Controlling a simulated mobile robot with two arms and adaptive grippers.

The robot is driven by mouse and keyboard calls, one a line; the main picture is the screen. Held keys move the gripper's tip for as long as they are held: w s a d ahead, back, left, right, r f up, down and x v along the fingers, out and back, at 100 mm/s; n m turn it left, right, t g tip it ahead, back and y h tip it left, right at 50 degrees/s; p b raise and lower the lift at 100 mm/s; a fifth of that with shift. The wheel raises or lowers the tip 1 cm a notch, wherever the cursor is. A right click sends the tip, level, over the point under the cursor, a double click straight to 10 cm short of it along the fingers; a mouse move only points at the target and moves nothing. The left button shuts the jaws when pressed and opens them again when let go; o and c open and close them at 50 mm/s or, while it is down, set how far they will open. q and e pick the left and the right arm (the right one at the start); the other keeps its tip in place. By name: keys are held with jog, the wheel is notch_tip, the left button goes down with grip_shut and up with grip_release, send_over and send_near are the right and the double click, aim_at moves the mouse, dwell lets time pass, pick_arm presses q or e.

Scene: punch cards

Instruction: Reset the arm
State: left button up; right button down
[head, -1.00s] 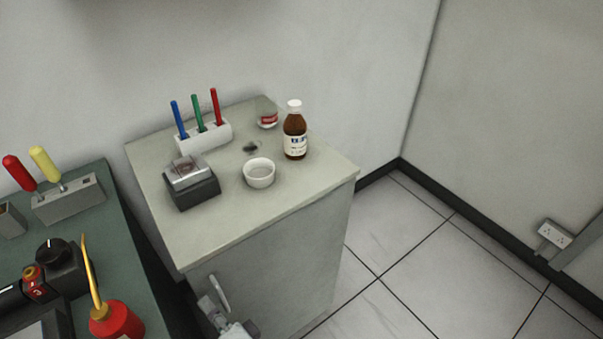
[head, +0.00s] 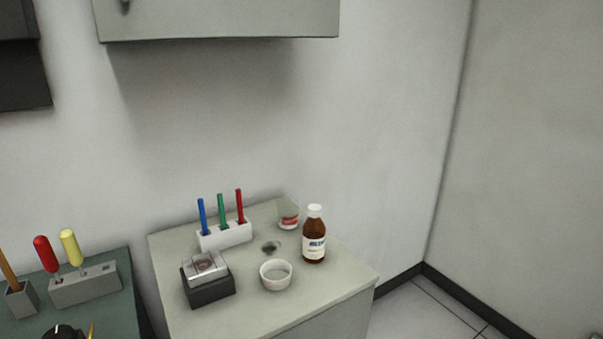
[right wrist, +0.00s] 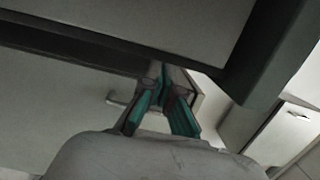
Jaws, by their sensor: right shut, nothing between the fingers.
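My right gripper (right wrist: 163,80) shows in the right wrist view, its two fingers with green pads coming together at the tips. It is shut with nothing between the fingers. It is beside grey furniture panels, with a handle (right wrist: 118,99) just left of the fingers. Neither gripper shows in the head view, and my left gripper is in no view.
A pale cabinet top (head: 190,320) carries a pen holder (head: 225,236), a dark box with a clear lid (head: 208,290), a white bowl (head: 276,277), a brown bottle (head: 314,240) and a small jar (head: 288,217). A green bench (head: 100,315) stands left. A wall cupboard (head: 220,20) hangs above.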

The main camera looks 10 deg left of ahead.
jog(key=d+f+n+g+h, duration=0.2)
jog(key=d+f+n+h, duration=0.15)
jog(key=d+f, duration=1)
jog(key=d+f+n+g+h, duration=0.25)
jog(key=d+f+h, duration=0.25)
jog(key=d+f, duration=0.85)
jog(key=s+d+f+n+g+h, duration=0.1)
jog(key=s+d+f+g+h, duration=0.1)
jog(key=s+d+f, duration=0.5)
jog(key=s+d+f+n+g+h+p, duration=0.1)
jog(key=s+d+f+n+g+h, duration=0.1)
jog(key=s+d+f, duration=0.5)
jog(key=s+d+g+h, duration=0.1)
jog(key=d+h, duration=0.1)
jog(key=d, duration=0.4)
jog(key=shift+s+d+f+n, duration=0.2)
jog(key=shift+f+n, duration=0.05)
jog(key=shift+n, duration=0.05)
